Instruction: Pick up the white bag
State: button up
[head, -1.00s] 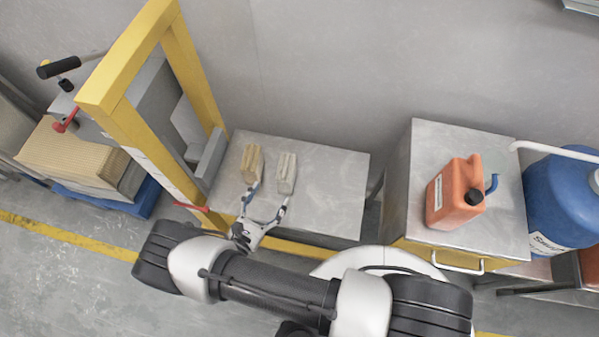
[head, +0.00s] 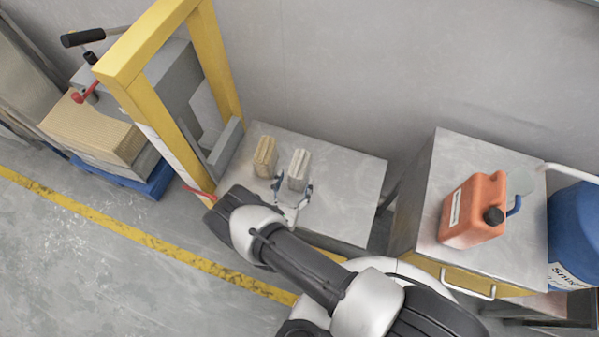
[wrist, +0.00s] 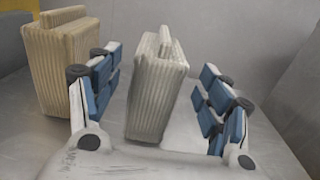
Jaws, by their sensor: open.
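The white bag (head: 299,168) stands on the grey metal table, a pale, ribbed block with a folded top. In the wrist view the white bag (wrist: 155,88) is upright, slightly tilted in the picture, between the two open fingers. My gripper (head: 292,193) is open at the near side of the bag. In the wrist view my gripper (wrist: 165,105) has its left finger close to the bag's left side and a wider gap on the right. I cannot tell whether a finger touches the bag.
A tan bag (head: 265,157) stands just left of the white one, and the left finger is between them. A yellow frame (head: 150,105) rises at the left. An orange canister (head: 474,210) sits on a cabinet at the right. The table's right part (head: 350,180) is clear.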

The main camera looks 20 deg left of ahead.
aim_at(299, 167)
jog(key=shift+w+f+b, duration=0.15)
jog(key=shift+w+b, duration=0.8)
jog(key=shift+w, duration=2.1)
jog(key=shift+c, duration=0.2)
jog(key=c, duration=1.5)
